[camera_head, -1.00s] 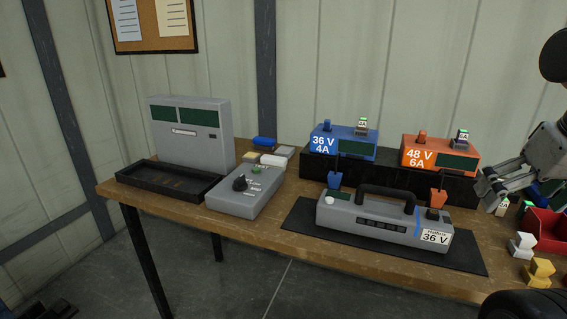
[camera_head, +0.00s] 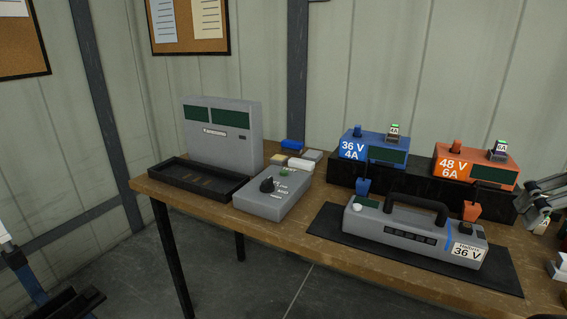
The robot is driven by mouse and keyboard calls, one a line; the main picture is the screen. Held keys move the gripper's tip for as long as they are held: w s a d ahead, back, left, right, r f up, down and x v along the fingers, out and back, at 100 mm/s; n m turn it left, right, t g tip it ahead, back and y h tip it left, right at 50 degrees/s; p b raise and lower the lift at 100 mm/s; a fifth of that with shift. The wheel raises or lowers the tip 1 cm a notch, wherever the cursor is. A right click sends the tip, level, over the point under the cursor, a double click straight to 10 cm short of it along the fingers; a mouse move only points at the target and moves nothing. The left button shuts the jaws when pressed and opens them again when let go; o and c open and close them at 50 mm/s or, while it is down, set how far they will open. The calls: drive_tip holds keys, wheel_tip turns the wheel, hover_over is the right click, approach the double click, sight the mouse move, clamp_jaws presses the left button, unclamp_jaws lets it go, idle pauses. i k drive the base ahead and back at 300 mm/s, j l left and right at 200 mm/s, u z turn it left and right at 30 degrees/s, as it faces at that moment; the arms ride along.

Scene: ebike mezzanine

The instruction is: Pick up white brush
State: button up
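No object is clearly recognisable as a white brush. A small white rounded piece (camera_head: 301,164) lies on the workbench behind the grey tester box (camera_head: 272,193); I cannot tell whether it is the brush. My gripper (camera_head: 532,216) is at the right edge of the view, partly cut off. It is near the right end of the bench, far from the white piece. Its finger opening is too small and cropped to judge.
A blue roll-like piece (camera_head: 292,145) lies near the white piece. A black tray (camera_head: 190,184) and grey upright unit (camera_head: 222,138) stand left. A blue charger (camera_head: 372,148), an orange charger (camera_head: 478,168) and a grey battery (camera_head: 412,233) on a black mat (camera_head: 337,215) fill the right.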

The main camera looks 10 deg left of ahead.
sight(308, 165)
drive_tip(key=i+j, duration=0.1)
drive_tip(key=j, duration=0.3)
drive_tip(key=i+j, duration=0.15)
drive_tip(key=j, duration=0.25)
drive_tip(key=i+j+u, duration=0.1)
drive_tip(key=j, duration=0.3)
drive_tip(key=i+j, duration=0.1)
drive_tip(key=j, duration=0.3)
drive_tip(key=i+j, duration=0.15)
drive_tip(key=j, duration=0.25)
drive_tip(key=u, duration=0.05)
